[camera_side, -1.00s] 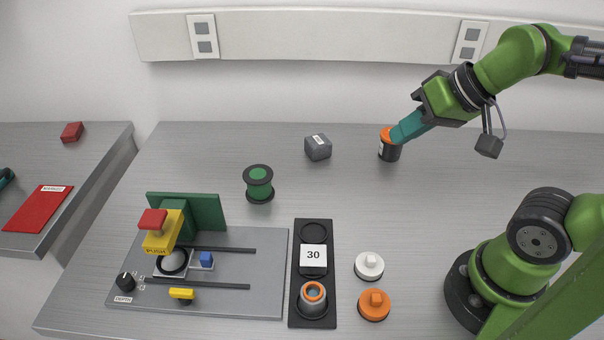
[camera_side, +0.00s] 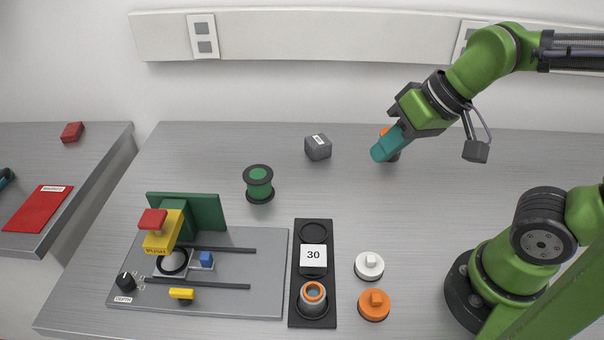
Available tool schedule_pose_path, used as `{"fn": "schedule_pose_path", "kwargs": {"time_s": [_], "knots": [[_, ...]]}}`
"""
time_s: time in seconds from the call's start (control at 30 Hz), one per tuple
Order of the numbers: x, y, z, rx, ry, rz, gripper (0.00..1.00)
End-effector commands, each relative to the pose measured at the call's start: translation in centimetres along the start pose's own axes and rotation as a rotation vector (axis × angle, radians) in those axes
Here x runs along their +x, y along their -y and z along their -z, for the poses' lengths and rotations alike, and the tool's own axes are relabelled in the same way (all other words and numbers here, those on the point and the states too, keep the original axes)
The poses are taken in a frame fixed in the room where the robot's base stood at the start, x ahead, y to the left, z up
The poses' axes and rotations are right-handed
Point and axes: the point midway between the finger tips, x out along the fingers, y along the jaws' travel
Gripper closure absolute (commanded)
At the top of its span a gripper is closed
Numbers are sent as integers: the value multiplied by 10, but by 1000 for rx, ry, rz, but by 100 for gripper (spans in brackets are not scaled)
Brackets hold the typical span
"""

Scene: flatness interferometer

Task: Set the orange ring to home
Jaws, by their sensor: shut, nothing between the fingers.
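An orange ring (camera_side: 314,290) tops a grey cylindrical piece (camera_side: 313,304) with a bluish centre. That piece stands upright in the front slot of a black rack (camera_side: 298,277). My gripper (camera_side: 379,154) has its teal fingers shut and empty, above the back of the table, well behind and right of the rack. No place marked "home" can be read.
A card marked 30 (camera_side: 313,255) sits mid-rack. White (camera_side: 369,266) and orange (camera_side: 374,304) knobbed caps stand right of it. The grey fixture plate (camera_side: 240,303) with its red-and-yellow push unit (camera_side: 160,233) is left. A green spool (camera_side: 258,183) and grey block (camera_side: 318,147) stand behind.

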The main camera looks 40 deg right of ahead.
Motion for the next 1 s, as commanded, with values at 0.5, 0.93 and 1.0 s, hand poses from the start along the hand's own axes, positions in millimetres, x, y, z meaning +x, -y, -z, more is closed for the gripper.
{"fn": "schedule_pose_path", "kwargs": {"time_s": [0.5,0.93,1.0], "knots": [[64,139,-69,237,395,-325,100],[58,145,-65,584,325,-463,100],[58,145,-65,585,325,-462,100]]}}
